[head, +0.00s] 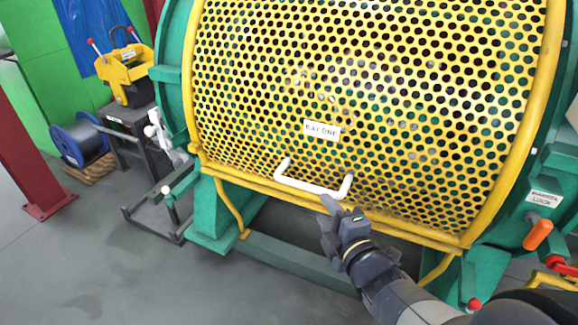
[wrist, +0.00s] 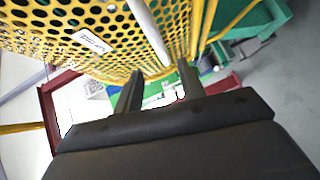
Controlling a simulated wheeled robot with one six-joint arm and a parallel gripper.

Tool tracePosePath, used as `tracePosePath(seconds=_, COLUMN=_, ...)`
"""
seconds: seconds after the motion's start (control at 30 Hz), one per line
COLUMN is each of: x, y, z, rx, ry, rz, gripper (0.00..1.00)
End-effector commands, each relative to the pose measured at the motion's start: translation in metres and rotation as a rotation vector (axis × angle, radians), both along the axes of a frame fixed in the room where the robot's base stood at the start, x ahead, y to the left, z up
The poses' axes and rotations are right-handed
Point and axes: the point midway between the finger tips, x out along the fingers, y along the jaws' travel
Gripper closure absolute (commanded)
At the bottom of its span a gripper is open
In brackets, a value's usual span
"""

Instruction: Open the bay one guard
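The bay one guard (head: 400,80) is a curved yellow perforated panel with a "BAY ONE" label (head: 322,131). It is down over the green machine. Its white bar handle (head: 305,186) runs along its lower front. My gripper (head: 329,204) is just below and in front of the handle's right part. In the wrist view the two dark fingers of my gripper (wrist: 160,80) stand apart with nothing seen between their tips. The handle (wrist: 150,30) crosses just beyond the fingers there, and the guard (wrist: 60,30) fills the upper left. I cannot tell whether a finger touches the handle.
An orange lever (head: 538,235) sits at the right beneath a label (head: 543,198) that seems to read "BARREL LOCK". A dark stand (head: 130,135) with a yellow device (head: 125,72) and a blue spool (head: 80,140) are at left. A red column (head: 30,150) stands far left. Front-left floor is clear.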

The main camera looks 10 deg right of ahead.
Motion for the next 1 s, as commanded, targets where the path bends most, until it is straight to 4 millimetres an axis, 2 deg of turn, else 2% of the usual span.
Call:
tracePosePath(seconds=0.17, x=0.02, y=0.005, z=-0.005, rx=0.002, ry=0.003, rz=0.004, gripper=0.62)
tracePosePath(seconds=0.4, x=0.065, y=0.012, z=-0.012, rx=0.004, ry=0.003, rz=0.002, gripper=0.62)
tracePosePath(seconds=0.6, x=0.092, y=0.016, z=-0.014, rx=0.004, ry=0.004, rz=-0.001, gripper=0.62)
tracePosePath(seconds=0.77, x=0.1, y=0.017, z=-0.015, rx=0.003, ry=0.004, rz=-0.002, gripper=0.62)
tracePosePath(seconds=1.0, x=0.101, y=0.017, z=-0.014, rx=0.003, ry=0.003, rz=-0.003, gripper=0.62)
